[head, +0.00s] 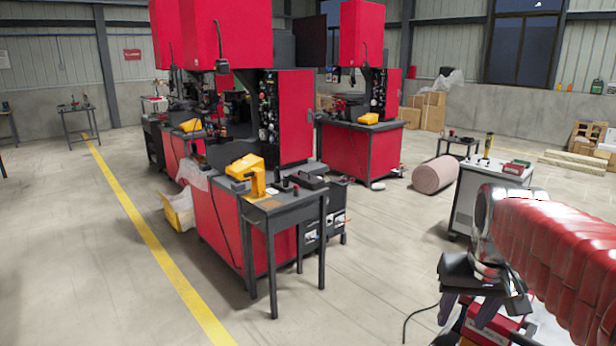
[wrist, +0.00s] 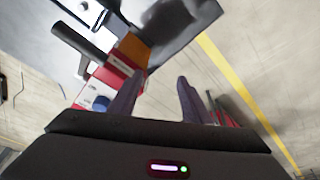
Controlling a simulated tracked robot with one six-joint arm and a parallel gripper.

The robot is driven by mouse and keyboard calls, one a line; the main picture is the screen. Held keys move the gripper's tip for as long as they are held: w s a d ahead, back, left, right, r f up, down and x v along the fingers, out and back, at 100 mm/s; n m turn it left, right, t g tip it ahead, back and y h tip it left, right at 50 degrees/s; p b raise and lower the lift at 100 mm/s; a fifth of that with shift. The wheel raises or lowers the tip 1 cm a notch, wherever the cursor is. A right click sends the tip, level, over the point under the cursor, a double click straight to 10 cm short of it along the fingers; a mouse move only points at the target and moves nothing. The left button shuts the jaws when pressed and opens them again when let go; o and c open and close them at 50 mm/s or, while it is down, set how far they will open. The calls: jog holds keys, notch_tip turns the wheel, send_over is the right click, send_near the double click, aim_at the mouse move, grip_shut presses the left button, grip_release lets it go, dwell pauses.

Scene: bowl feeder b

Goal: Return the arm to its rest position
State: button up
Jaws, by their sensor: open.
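My arm, in a red pleated sleeve, reaches in from the right edge of the head view. My gripper (head: 466,302) hangs at its end, low at the right, with the fingers pointing down. In the wrist view my gripper (wrist: 157,92) shows two dark fingers apart, with nothing seen between them but pale floor. A red and white object (wrist: 108,78) with a blue round part lies beside the left finger in that view; I cannot tell whether they touch. A red box (head: 490,326) shows below the gripper in the head view, partly hidden.
A grey cart (head: 480,200) stands just behind my gripper. A small dark table (head: 285,208) with a yellow device (head: 247,172) stands left of centre before red machines (head: 295,118). A pink roll (head: 435,175) lies farther back.

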jog(key=s+a+f+n+t+y, duration=0.1)
jog(key=s+a+f, duration=0.3)
jog(key=s+a, duration=0.8)
jog(key=shift+s+f+n+t, duration=0.3)
jog(key=shift+s+n+t, duration=0.25)
jog(key=shift+n+t, duration=0.2)
jog(key=shift+a, duration=0.1)
jog(key=shift+c, duration=0.5)
